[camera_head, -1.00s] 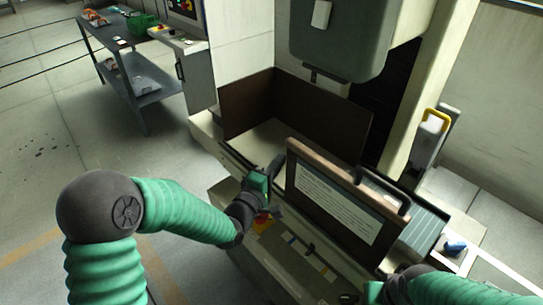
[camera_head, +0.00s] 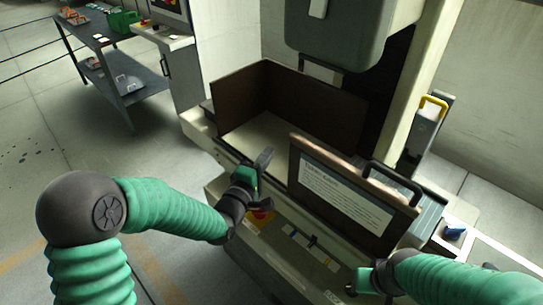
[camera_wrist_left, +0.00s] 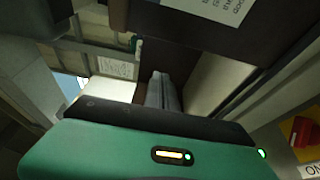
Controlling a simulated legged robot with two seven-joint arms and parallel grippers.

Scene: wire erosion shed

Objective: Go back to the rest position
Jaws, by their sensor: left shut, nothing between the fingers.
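My left gripper (camera_head: 262,160) is shut and empty. In the head view it is above the front edge of the machine, left of the brown panel (camera_head: 345,200) with a white text sheet and a dark handle. In the left wrist view its shut fingers (camera_wrist_left: 160,90) point away, and nothing shows between them. My right gripper (camera_head: 372,280) is at the lower right, in front of the panel. It is small and partly hidden, so its jaws are unclear.
The brown-walled machine tank (camera_head: 310,105) stands behind the left gripper, under the grey machine head (camera_head: 340,35). A red button (camera_head: 260,214) is close below the left gripper. A shelf cart (camera_head: 125,85) stands far left. The floor at left is clear.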

